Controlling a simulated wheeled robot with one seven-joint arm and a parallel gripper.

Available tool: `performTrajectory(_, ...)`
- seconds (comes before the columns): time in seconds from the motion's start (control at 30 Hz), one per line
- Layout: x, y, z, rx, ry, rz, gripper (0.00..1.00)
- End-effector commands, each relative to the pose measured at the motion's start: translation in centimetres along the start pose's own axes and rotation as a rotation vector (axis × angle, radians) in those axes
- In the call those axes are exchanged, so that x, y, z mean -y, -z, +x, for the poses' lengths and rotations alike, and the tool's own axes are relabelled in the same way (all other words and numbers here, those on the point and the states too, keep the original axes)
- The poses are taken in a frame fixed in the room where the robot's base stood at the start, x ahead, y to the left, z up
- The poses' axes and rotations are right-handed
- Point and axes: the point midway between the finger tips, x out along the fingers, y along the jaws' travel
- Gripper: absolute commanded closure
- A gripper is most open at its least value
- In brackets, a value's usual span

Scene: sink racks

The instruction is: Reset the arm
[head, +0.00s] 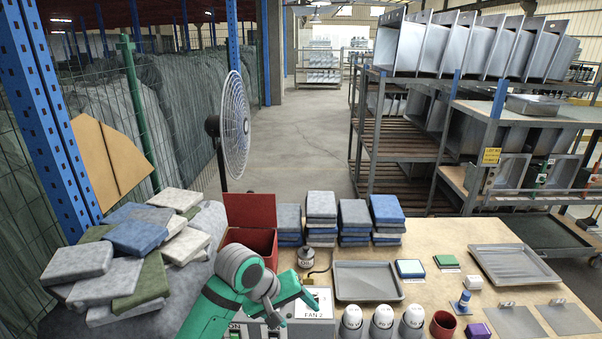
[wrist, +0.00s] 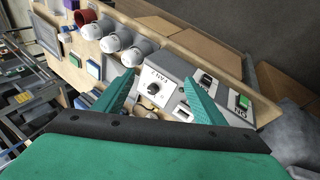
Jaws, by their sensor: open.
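My gripper (wrist: 160,86) is open in the wrist view, its two green fingers spread apart with nothing between them. Beyond the fingertips is a grey control box (wrist: 172,103) with a black knob on a plate marked "FAN 2", and a green switch marked "ON". In the head view my green and grey arm is bent low over the front of the table, beside the control box (head: 317,304). The fingertips are hard to make out there. Whether the fingers touch the box cannot be told.
Right of the box stand several white-capped cylinders (head: 382,318), a dark red cup (head: 443,324) and a grey tray (head: 367,281). A red open bin (head: 250,217), folded cloth stacks (head: 321,213) and a fan (head: 234,124) are behind. A cloth pile (head: 135,250) lies left.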

Motion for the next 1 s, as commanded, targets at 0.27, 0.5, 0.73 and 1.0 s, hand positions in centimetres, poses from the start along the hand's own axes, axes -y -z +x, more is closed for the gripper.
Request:
performTrajectory(0.27,-8.5,-1.0,4.7,-0.140,-0.325,0.032,0.36)
performTrajectory(0.5,-13.5,-2.2,7.0,-0.281,-0.534,0.008,0.36)
performTrajectory(0.73,-15.1,-3.9,8.7,-0.431,-0.660,-0.056,0.36)
performTrajectory(1.0,-13.4,-6.9,10.5,-0.614,-0.699,-0.149,0.36)
